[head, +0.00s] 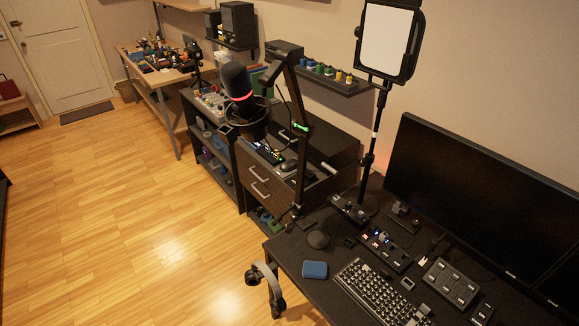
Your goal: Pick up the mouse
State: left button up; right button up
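A dark, rounded object (318,240), which looks like the mouse, rests on the black desk (290,251) near its left end. It sits behind a small blue box (315,270) and left of a row of small lit devices. Another dark oval shape (289,166), which could also be a mouse, lies among small items at the drawer cabinet; it is too small to be sure. Neither of my grippers shows in the head view, and nothing is seen touching either object.
A black keyboard (372,292), a button pad (451,283) and a wide monitor (480,205) occupy the desk. A microphone (238,85) on a boom arm and a light panel (388,42) on a stand rise behind. Wooden floor is clear at left.

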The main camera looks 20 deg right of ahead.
aim_at(288, 165)
jog(key=u, duration=0.7)
jog(key=i+j+u, duration=0.3)
jog(key=i, duration=0.3)
jog(key=i+u, duration=0.35)
jog(key=i, duration=0.2)
jog(key=i+l+z, duration=0.15)
jog(key=i+z, duration=0.2)
jog(key=i, duration=0.2)
jog(key=i+z, duration=0.4)
jog(key=i, duration=0.15)
jog(key=i+j+z, duration=0.1)
jog(key=i+z, duration=0.25)
jog(key=i, duration=0.15)
jog(key=i+j+z, duration=0.4)
jog(key=i, duration=0.15)
jog(key=i+l+z, duration=0.15)
jog(key=i+z, duration=0.7)
jog(key=i+j+z, duration=0.1)
jog(key=i+z, duration=0.2)
jog(key=z, duration=0.15)
jog(key=i+j+z, duration=0.4)
jog(key=k+l, duration=0.05)
jog(key=l, duration=0.05)
